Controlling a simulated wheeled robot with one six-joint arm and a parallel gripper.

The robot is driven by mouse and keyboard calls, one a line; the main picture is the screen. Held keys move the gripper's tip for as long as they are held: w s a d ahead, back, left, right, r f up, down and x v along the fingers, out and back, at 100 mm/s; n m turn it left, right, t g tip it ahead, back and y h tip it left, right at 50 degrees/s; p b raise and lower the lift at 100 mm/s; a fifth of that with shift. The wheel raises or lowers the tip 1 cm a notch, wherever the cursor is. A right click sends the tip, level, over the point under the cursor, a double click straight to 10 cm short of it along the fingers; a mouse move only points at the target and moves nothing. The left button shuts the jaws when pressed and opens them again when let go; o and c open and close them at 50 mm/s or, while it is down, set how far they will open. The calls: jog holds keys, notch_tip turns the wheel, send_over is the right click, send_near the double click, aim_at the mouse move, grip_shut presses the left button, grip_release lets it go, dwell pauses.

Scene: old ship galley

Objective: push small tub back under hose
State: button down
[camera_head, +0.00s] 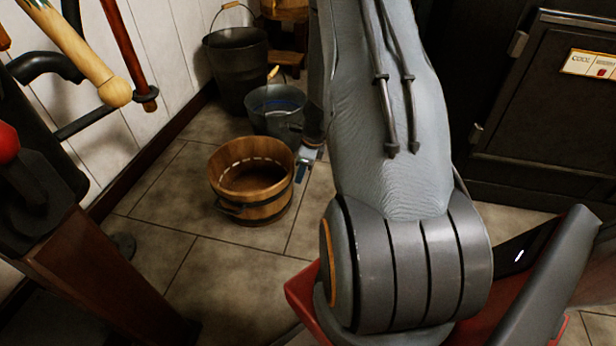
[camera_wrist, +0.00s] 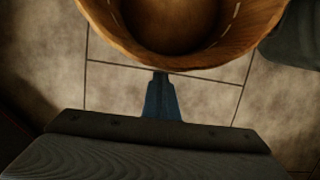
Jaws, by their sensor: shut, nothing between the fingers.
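The small wooden tub (camera_head: 228,199) stands upright on the tiled floor, with dark bands and a dashed pale line inside its wall. It fills the top of the wrist view (camera_wrist: 205,58). My gripper (camera_head: 303,172) is low beside the tub's right side in the head view. Its blue fingers are together and empty. In the wrist view the fingertips (camera_wrist: 161,76) reach close to the tub's outer wall; I cannot tell whether they touch it. I cannot make out a hose in either view. My arm hides the floor to the right of the gripper.
A grey metal bucket (camera_head: 274,122) stands close behind the tub, with a taller dark bucket (camera_head: 236,66) behind it by the white plank wall (camera_head: 170,45). A dark cabinet (camera_head: 545,120) is at right. Tiled floor (camera_head: 215,265) in front of the tub is clear.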

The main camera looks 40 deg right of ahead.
jog(key=shift+w+a, duration=0.25)
jog(key=shift+w, duration=0.1)
